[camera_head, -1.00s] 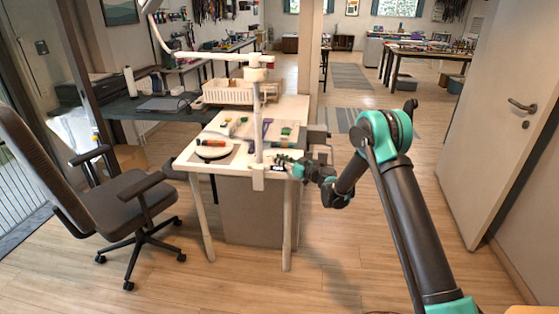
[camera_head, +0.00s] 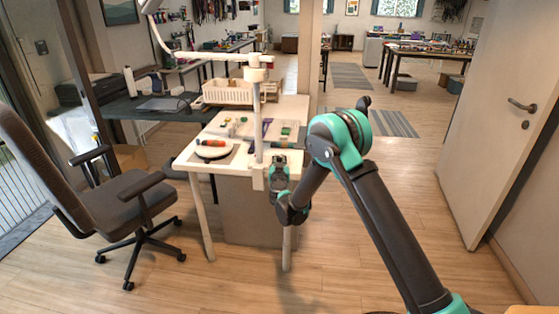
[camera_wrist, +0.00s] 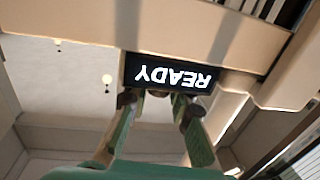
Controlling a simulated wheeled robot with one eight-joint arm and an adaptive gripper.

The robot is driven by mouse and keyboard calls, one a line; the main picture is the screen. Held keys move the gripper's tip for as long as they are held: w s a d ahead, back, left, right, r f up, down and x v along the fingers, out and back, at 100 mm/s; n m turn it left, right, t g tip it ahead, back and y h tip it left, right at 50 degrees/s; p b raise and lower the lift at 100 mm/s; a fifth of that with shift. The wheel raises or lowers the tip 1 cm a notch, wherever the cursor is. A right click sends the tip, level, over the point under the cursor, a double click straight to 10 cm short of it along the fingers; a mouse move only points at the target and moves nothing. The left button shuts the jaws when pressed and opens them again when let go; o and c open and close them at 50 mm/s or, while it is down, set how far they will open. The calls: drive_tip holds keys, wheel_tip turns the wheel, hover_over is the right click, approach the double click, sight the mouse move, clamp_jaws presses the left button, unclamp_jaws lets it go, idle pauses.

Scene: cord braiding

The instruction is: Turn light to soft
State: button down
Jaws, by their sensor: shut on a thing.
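The white lamp post (camera_head: 258,125) stands at the front edge of the white table, with its jointed arm (camera_head: 205,56) reaching up to a lamp head (camera_head: 150,5) at the top left. In the wrist view a black display (camera_wrist: 168,74) reads READY upside down. My gripper (camera_wrist: 155,100) has its two fingers apart at the display's edge, closed around a small knob-like part (camera_wrist: 159,93), mostly hidden. In the head view my gripper (camera_head: 281,162) is at the table's front edge just right of the post and hides the display. The lamp's light setting cannot be told.
The white table (camera_head: 228,168) carries a round disc (camera_head: 212,150), cords, small coloured items and a white basket (camera_head: 228,91). An office chair (camera_head: 120,195) stands left. An open door (camera_head: 500,120) is at right. The floor between table and door is clear.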

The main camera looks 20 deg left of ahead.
drive_tip(key=shift+m+t+h, duration=0.4)
drive_tip(key=shift+m+h, duration=0.4)
drive_tip(key=shift+h, duration=0.4)
drive_tip(key=c, duration=1.3)
unclamp_jaws()
drive_tip(key=v, duration=1.2)
drive_tip(key=shift+a, duration=0.1)
